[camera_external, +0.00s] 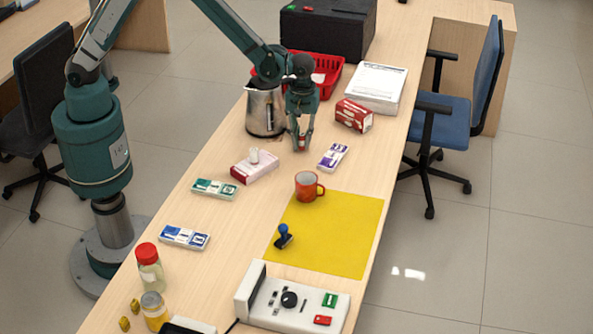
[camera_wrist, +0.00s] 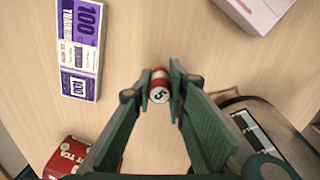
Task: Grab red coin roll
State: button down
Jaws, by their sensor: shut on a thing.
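The red coin roll (camera_wrist: 160,85) shows in the wrist view as a small red and white cylinder marked 5, between my fingertips. My gripper (camera_wrist: 160,88) is shut on it, with a green finger pad against each side. In the external view my gripper (camera_external: 301,143) points down at the counter, between the steel kettle and the purple note bundle. There the roll is a small red patch (camera_external: 302,136), mostly hidden by the fingers. I cannot tell whether it touches the counter.
A steel kettle (camera_external: 265,110) stands close left of my gripper. A purple note bundle (camera_external: 332,157) and a red and white box (camera_external: 353,116) lie to the right. A tissue box (camera_external: 254,166) and an orange mug (camera_external: 308,186) are nearer the front. A red basket (camera_external: 327,80) is behind.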

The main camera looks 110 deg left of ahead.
aim_at(302, 134)
notch_tip(302, 134, up, 9)
jog(key=shift+r+p, duration=0.2)
jog(key=shift+p, duration=0.65)
